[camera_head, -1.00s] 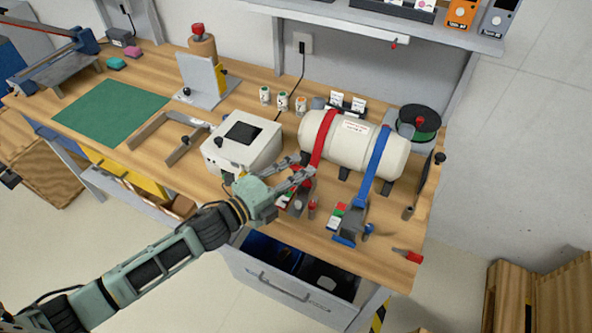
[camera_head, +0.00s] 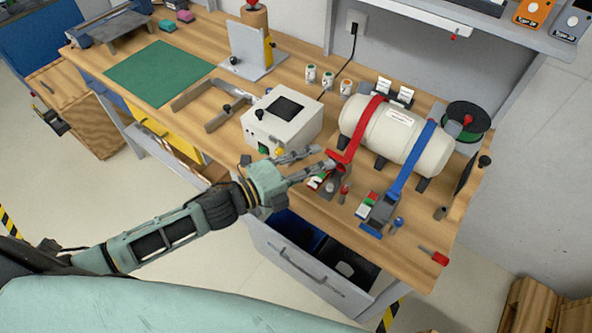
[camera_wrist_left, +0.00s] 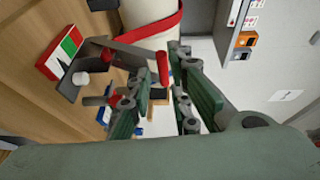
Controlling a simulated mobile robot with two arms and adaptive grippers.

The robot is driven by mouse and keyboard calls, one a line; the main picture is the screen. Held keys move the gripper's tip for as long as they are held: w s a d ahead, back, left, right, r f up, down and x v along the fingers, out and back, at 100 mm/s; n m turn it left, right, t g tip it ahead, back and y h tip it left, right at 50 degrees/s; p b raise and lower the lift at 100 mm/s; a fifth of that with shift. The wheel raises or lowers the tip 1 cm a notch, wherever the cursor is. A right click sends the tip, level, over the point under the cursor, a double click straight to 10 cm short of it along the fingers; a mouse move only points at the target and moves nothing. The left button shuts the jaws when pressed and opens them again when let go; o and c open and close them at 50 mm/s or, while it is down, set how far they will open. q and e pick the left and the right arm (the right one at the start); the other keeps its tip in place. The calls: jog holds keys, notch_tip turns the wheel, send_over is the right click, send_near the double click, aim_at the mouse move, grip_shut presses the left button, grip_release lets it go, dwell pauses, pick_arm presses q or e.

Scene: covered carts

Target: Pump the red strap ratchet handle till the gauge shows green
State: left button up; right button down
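The red strap (camera_head: 362,128) goes around a white tank (camera_head: 397,137) and down to its ratchet at the bench front. The ratchet's gauge, with red, white and green parts, shows in the head view (camera_head: 317,182) and the left wrist view (camera_wrist_left: 62,53); its reading is too small to tell. In the left wrist view the ratchet's grey lever ends in a red handle grip (camera_wrist_left: 163,68), in front of the gap between my fingers. My left gripper (camera_head: 322,159) is open beside the ratchet, fingers apart; contact cannot be told. My right gripper is not in view.
A blue strap (camera_head: 408,163) with its own ratchet (camera_head: 379,211) stands to the right. A white box with a dark screen (camera_head: 283,120) is close on the left. Below, a drawer (camera_head: 305,268) is open. A red-handled tool (camera_head: 434,256) lies at the front right.

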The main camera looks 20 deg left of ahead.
pick_arm(q)
jog(key=v, duration=0.6)
jog(key=shift+s+a, duration=0.2)
jog(key=shift+s, duration=0.15)
jog(key=shift+r, duration=0.1)
jog(key=shift+c, duration=0.3)
